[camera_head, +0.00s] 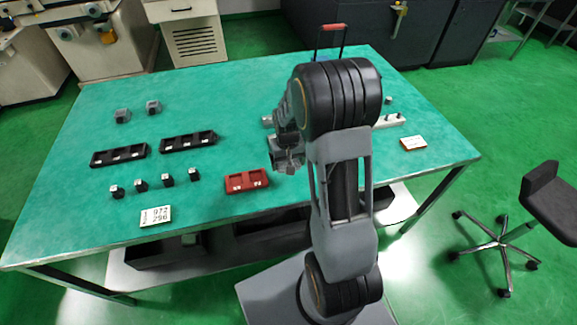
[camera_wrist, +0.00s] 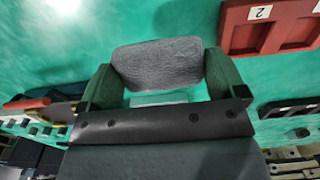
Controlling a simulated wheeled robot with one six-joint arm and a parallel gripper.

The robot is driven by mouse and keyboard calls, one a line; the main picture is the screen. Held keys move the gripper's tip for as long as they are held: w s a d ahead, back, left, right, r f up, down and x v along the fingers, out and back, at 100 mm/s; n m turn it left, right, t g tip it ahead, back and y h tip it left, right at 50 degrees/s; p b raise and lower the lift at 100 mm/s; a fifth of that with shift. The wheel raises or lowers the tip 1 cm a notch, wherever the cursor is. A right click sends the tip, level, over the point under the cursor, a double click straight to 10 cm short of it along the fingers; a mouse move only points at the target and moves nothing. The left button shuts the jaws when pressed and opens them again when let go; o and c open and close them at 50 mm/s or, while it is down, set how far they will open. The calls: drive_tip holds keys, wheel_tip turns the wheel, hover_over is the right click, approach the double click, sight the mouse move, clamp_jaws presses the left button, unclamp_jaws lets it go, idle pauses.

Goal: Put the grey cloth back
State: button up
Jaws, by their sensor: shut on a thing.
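The grey cloth (camera_wrist: 158,64) shows in the wrist view as a rounded, textured grey pad between the two green fingers of my gripper (camera_wrist: 162,84). My gripper is shut on it. In the head view my gripper (camera_head: 288,160) is over the green table (camera_head: 240,115), just right of the red tray; I cannot make out the cloth there. How high the cloth is above the table is hard to tell. A pale strip shows just below the cloth in the wrist view, partly hidden by my gripper.
The red tray (camera_head: 247,182) has numbered compartments and also shows in the wrist view (camera_wrist: 268,28). Two black trays (camera_head: 118,155) (camera_head: 188,141), several small blocks (camera_head: 140,184) and a number card (camera_head: 155,215) lie left. A white rail (camera_head: 390,121) and small card (camera_head: 413,143) lie right. The table's back middle is clear.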

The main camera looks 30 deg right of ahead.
drive_tip(key=shift+w+d+f, duration=0.25)
drive_tip(key=shift+w+f, duration=0.1)
drive_tip(key=shift+f, duration=0.15)
drive_tip(key=shift+w+d+f, duration=0.25)
drive_tip(key=shift+w+f, duration=0.05)
drive_tip(key=shift+f, duration=0.2)
drive_tip(key=shift+f+p, duration=0.3)
drive_tip(key=shift+f, duration=1.15)
drive_tip(key=shift+f, duration=0.2)
drive_tip(key=o, duration=0.7)
drive_tip(key=shift+r, duration=0.1)
